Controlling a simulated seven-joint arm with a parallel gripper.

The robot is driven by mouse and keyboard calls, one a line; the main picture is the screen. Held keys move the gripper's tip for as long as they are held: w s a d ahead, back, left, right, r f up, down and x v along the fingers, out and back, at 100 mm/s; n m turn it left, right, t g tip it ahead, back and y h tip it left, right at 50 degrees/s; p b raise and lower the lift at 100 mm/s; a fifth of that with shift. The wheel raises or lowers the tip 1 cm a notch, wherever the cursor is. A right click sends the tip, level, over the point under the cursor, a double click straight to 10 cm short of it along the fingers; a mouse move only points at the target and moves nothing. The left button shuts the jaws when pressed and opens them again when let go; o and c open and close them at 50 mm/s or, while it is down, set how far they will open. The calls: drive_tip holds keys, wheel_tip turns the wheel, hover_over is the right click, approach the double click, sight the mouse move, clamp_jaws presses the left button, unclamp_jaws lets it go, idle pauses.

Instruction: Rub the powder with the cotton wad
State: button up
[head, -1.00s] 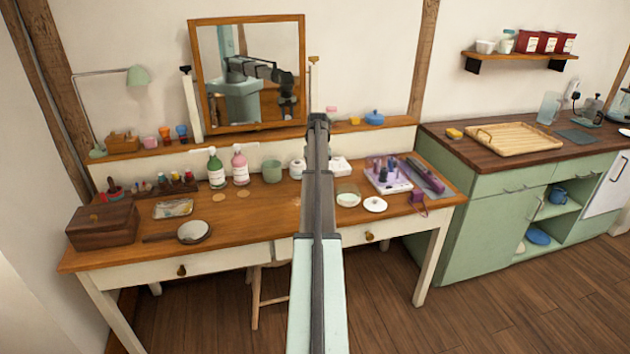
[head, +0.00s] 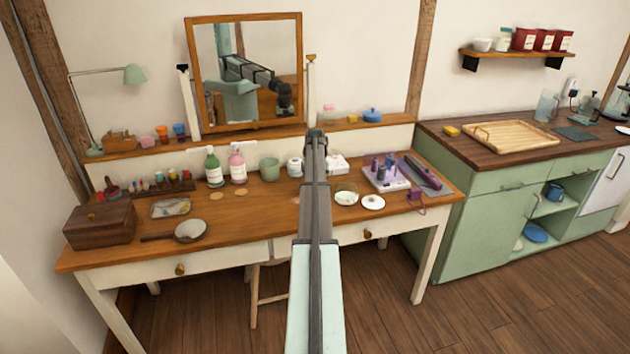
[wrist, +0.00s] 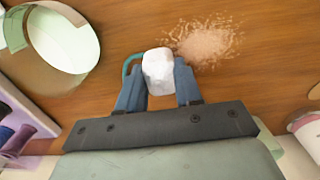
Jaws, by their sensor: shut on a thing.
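My gripper (wrist: 160,80) is shut on the white cotton wad (wrist: 158,68), which sits between the two blue-grey fingers in the wrist view. The powder (wrist: 205,42) is a pale pinkish, scattered patch on the wooden table top (wrist: 125,20). It lies just beyond the wad and to its right in the picture, close to it. I cannot tell whether the wad touches the table.
An open glass dish (wrist: 62,42) stands left of the wad; in the head view it holds something white (head: 346,197), with a white lid (head: 372,203) beside it.

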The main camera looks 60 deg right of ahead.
drive_tip(key=shift+w+a+f, duration=0.6)
drive_tip(key=shift+a+f, duration=0.05)
drive_tip(key=shift+w+a, duration=2.9)
drive_tip(key=shift+w, duration=0.05)
drive_tip(key=shift+s+d+r, duration=0.1)
drive_tip(key=shift+s+d, duration=1.6)
drive_tip(key=shift+d, duration=0.05)
drive_tip(key=shift+s+d, duration=1.85)
drive_tip(key=shift+s+a, duration=0.6)
drive_tip(key=shift+a, duration=0.05)
drive_tip(key=shift+w+a, duration=0.45)
drive_tip(key=shift+w, duration=0.15)
drive_tip(key=shift+w+a, duration=3.2)
drive_tip(key=shift+s+d, duration=3.6)
drive_tip(key=shift+d, duration=0.05)
drive_tip(key=shift+s+d+r, duration=0.15)
drive_tip(key=shift+r, duration=3.85)
